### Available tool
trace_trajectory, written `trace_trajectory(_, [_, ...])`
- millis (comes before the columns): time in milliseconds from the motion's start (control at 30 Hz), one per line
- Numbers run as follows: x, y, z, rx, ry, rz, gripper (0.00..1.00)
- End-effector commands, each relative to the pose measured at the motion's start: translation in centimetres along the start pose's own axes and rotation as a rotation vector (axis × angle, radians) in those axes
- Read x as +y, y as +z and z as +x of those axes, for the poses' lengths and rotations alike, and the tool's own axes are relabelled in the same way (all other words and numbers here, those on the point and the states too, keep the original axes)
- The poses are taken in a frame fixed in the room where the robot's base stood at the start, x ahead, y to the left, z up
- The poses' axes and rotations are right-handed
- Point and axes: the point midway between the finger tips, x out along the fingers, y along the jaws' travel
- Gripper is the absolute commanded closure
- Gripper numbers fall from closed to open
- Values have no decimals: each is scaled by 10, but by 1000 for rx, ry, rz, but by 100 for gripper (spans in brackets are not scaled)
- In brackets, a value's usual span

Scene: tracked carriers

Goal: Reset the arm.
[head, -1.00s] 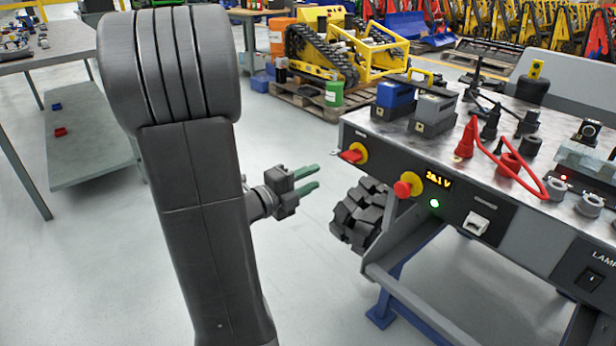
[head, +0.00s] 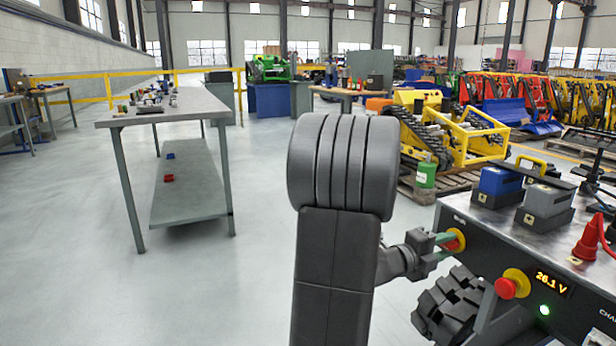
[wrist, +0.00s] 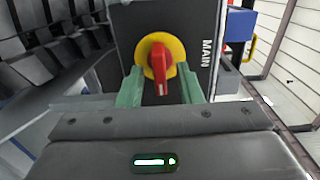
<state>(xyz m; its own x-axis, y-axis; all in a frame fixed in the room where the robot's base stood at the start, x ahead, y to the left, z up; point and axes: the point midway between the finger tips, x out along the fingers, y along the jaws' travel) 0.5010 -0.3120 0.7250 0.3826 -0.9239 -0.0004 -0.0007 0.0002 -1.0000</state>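My gripper (head: 447,239) has green fingers and is at the left end of the bench's dark front panel (head: 478,262). In the wrist view my gripper (wrist: 160,88) is open, its fingers apart with nothing held. A red rotary switch knob (wrist: 160,65) on a yellow round plate, beside the word MAIN, lies straight ahead between the fingertips. Its handle stands near upright, slightly tilted. In the head view the same red and yellow switch (head: 456,240) is partly covered by the fingers. I cannot tell whether they touch it.
A red push button (head: 506,288) on yellow, a lit 26.1 V display (head: 553,284) and a green light (head: 544,310) are on the panel. Blue (head: 497,186) and grey (head: 545,205) battery-like boxes stand on top. A black tyre or track (head: 455,308) is below.

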Motion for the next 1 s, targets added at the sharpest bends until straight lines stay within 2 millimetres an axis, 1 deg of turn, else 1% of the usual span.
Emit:
trace_trajectory(33, [1,0,5,2,-1,0,67])
trace_trajectory(167, [0,0,10,0,0,0,67])
trace_trajectory(567, [-1,0,7,-1,0,-4,67])
trace_trajectory(667, [-1,1,-1,-2,0,-1,67])
trace_trajectory(767, [-2,1,-15,-3,0,1,67])
trace_trajectory(1000, [-2,1,-60,-4,1,-1,67])
